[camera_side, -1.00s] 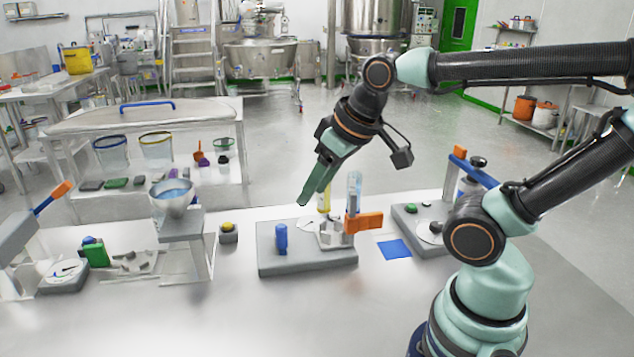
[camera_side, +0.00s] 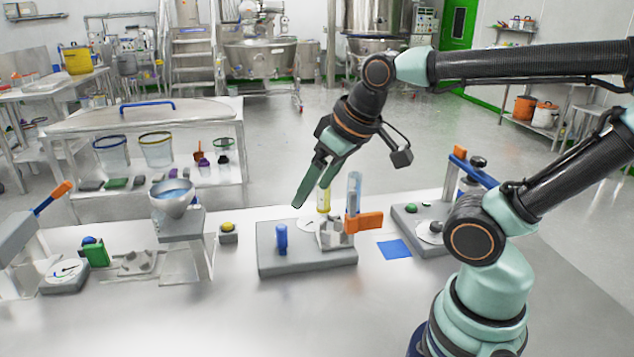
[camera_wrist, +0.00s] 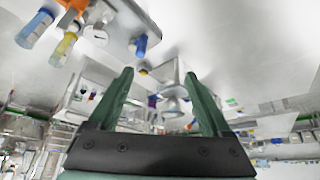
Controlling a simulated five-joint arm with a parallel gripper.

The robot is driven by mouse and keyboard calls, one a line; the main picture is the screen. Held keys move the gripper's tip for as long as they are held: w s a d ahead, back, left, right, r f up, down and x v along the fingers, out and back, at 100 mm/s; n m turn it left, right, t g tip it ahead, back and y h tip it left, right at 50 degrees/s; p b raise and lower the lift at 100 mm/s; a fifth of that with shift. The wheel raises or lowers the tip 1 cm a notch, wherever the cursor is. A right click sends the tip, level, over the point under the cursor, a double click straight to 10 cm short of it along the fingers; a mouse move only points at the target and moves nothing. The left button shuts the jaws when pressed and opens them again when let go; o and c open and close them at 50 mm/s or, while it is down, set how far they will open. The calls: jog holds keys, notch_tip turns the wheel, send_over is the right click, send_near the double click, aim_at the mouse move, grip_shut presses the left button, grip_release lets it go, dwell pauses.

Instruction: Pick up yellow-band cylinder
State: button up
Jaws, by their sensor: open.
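The yellow-band cylinder (camera_side: 323,201) stands upright at the back of a grey block, beside a taller blue-topped cylinder (camera_side: 354,190). In the wrist view the yellow-band cylinder (camera_wrist: 65,45) is at the upper left, outside the space between my fingers. My gripper (camera_side: 312,195) has its two green fingers spread, pointing down and left. Its fingertips overlap the top of the yellow-band cylinder in the side view; contact cannot be told. In the wrist view my gripper (camera_wrist: 159,75) is open with no object held.
The grey block (camera_side: 305,262) also carries a blue peg (camera_side: 281,239) and an orange clamp (camera_side: 364,222). A blue square (camera_side: 394,249) lies to its right. A funnel stand (camera_side: 181,225) is to the left. The front of the table is clear.

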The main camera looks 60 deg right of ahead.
jog(key=w+d+r+m+g, duration=0.2)
jog(key=w+d+r+m, duration=0.2)
jog(key=w+d, duration=0.25)
jog(key=m+g, duration=0.4)
jog(key=m, duration=0.7)
send_over(323, 196)
notch_tip(323, 196, down, 11)
jog(key=shift+w+d+f, duration=0.1)
jog(key=shift+d+f, duration=0.15)
jog(key=shift+f, duration=1.8)
jog(key=shift+w+d+f, duration=0.15)
jog(key=shift+d+f, duration=0.1)
jog(key=shift+f, duration=1.85)
jog(key=shift+w+d+f, duration=0.1)
jog(key=shift+d+f, duration=0.15)
jog(key=shift+f, duration=1.8)
grip_shut()
